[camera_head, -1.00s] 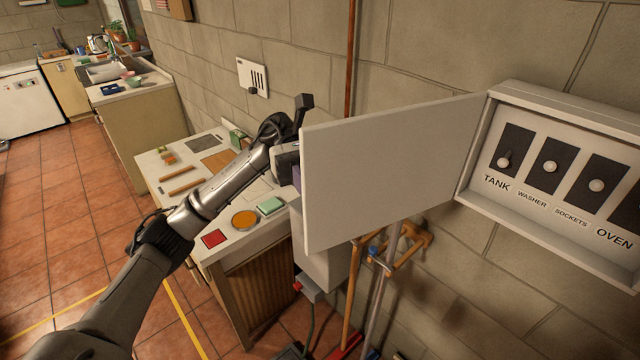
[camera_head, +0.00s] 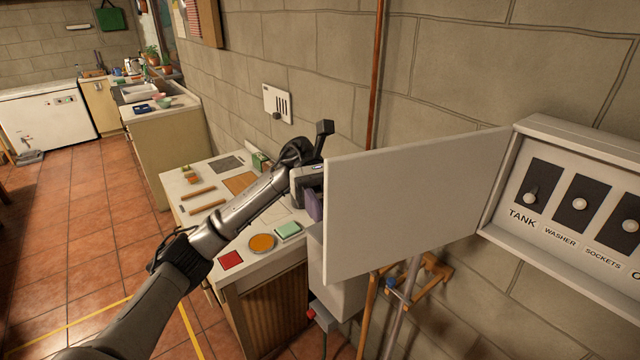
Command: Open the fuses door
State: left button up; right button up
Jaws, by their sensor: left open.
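The fuses door (camera_head: 410,200) is a flat pale grey panel. It stands swung out wide from the left edge of the fuse box (camera_head: 490,232), so the inside of the box shows. Inside are dark switch plates with round knobs, labelled TANK, WASHER and SOCKETS; a further label is cut off by the picture's right edge. My left gripper (camera_head: 314,196) is at the door's free left edge, on the side away from the box. It is open, and the door hides part of it. I cannot tell whether it touches the door. My right gripper is not in view.
A worktop (camera_head: 215,225) with coloured pieces and a round orange dish lies below my left arm. A copper pipe (camera_head: 377,70) runs up the wall behind the door. Long-handled tools hang below the door. Tiled floor at left is mostly clear.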

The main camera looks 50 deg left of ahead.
pick_arm(q)
jog(key=v, duration=1.2)
jog(key=shift+a, duration=0.1)
dwell(0.4)
